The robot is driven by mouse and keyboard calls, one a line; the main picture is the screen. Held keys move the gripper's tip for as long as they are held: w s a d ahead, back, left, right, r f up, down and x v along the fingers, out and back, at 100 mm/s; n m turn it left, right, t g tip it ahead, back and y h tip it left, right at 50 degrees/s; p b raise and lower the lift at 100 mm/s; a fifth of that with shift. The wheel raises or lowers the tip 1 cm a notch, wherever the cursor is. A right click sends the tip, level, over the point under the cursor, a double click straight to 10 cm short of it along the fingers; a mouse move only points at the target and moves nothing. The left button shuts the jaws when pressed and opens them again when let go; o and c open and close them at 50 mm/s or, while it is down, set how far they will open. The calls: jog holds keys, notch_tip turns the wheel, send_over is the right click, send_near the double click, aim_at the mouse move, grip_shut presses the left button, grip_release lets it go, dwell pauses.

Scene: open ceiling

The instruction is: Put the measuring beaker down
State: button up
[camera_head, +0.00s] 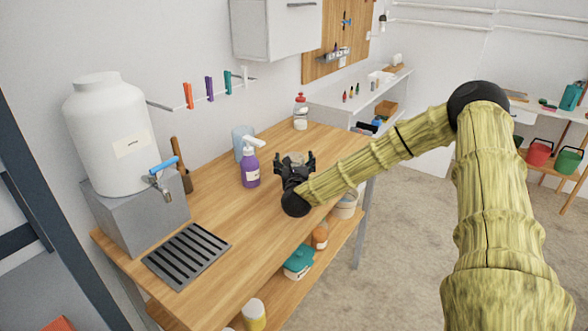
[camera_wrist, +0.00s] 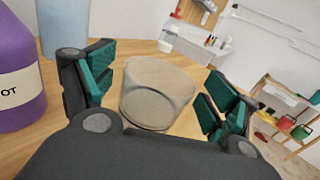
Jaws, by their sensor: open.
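The measuring beaker (camera_wrist: 158,95) is a clear, slightly brownish vessel standing upright on the wooden table (camera_head: 215,215). In the wrist view it sits between the two green-padded fingers of my gripper (camera_wrist: 155,92), with a gap on each side. In the head view my black gripper (camera_head: 295,163) is over the table, and the beaker (camera_head: 296,157) shows only partly behind it. My gripper is open and does not appear to touch the beaker.
A purple pump bottle (camera_head: 250,170) stands close left of my gripper, with a pale blue container (camera_head: 241,137) behind it. A white tank (camera_head: 110,135) on a grey block and a black drain grate (camera_head: 187,255) occupy the left end. The table's front middle is clear.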

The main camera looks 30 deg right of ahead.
jog(key=shift+w+d, duration=0.1)
jog(key=shift+w, duration=0.05)
jog(key=c, duration=1)
jog(key=shift+r, duration=0.1)
